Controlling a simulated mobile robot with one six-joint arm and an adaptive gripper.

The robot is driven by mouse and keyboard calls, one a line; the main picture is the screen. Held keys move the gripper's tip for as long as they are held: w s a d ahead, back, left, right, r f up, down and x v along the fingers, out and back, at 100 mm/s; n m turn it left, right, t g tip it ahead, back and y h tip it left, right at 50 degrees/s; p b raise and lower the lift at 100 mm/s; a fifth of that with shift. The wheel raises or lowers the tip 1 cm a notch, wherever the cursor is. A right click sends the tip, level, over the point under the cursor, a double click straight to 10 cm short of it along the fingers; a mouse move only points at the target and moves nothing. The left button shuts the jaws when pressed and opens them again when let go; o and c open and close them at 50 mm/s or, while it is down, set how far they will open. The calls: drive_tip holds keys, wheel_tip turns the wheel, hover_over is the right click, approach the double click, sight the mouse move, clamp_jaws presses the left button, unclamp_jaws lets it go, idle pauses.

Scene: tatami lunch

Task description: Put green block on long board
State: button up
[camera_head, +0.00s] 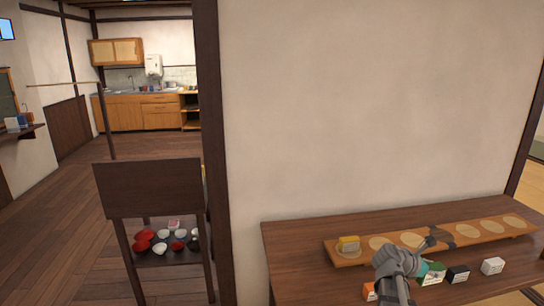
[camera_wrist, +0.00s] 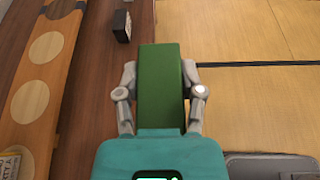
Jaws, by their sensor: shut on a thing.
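The green block (camera_wrist: 160,80) stands between the two grey fingers of my gripper (camera_wrist: 160,72) in the wrist view, one finger on each long side. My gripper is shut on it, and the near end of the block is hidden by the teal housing. In the head view a green patch (camera_head: 434,269) shows beside my grey arm, partly covered by it. The long board (camera_head: 358,252), with a row of pale round spots, lies along the back of the table. In the wrist view the long board (camera_wrist: 52,72) is left of the block, clearly apart from it.
A yellow block (camera_head: 348,243) sits on the board's left end. A black block (camera_head: 458,274), a white block (camera_head: 493,266) and an orange block (camera_head: 369,291) are on the table (camera_head: 300,270). Several round spots on the board are bare. A wall (camera_head: 370,110) rises behind the table.

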sight(435, 267)
drive_tip(key=shift+r+p, duration=3.1)
drive_tip(key=shift+r, duration=0.5)
drive_tip(key=shift+s, duration=0.2)
